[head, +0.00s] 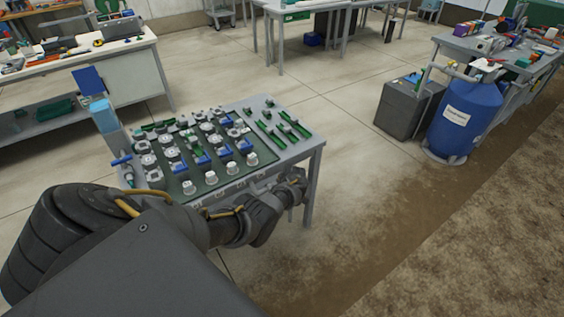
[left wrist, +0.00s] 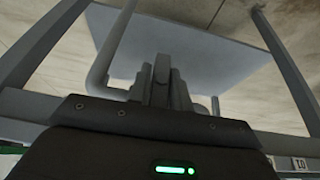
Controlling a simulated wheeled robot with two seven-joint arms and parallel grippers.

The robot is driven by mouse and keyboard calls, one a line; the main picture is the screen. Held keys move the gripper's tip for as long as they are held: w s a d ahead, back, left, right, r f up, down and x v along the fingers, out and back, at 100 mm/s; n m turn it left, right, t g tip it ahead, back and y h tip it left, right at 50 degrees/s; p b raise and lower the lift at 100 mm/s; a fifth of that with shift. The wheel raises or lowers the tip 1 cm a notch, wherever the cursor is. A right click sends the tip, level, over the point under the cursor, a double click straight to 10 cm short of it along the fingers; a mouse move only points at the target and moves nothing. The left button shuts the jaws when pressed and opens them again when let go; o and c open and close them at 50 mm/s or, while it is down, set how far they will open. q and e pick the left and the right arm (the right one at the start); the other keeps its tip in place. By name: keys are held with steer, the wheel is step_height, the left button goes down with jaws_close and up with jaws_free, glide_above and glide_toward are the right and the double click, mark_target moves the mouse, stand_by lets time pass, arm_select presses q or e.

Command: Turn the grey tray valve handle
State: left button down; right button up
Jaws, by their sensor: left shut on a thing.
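My left gripper (head: 295,188) is at the front right corner of the skid table (head: 312,150), just below its top. In the left wrist view its fingers (left wrist: 161,82) are close together, shut on a narrow grey piece, which I take as the grey tray valve handle. The fingers hide most of that handle, and its angle cannot be told. A grey bent pipe (left wrist: 102,72) runs beside the fingers on the left. A flat blue-grey panel (left wrist: 215,50) lies beyond them. My right gripper is in neither view.
The table top bears a dark panel with several white-capped fittings (head: 210,178) and green strips (head: 290,124). A blue-handled valve (head: 121,160) stands at its left edge. A blue tank (head: 465,125) stands farther right.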

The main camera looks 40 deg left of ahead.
arm_select(q)
steer(key=c, duration=1.4)
jaws_free()
steer(key=shift+f, duration=0.1)
steer(key=shift+o, duration=0.2)
steer(key=p+v, duration=0.4)
steer(key=v, duration=0.6)
steer(key=shift+r+p, duration=0.3)
steer(key=shift+r, duration=0.1)
steer(key=shift+s+d, duration=0.1)
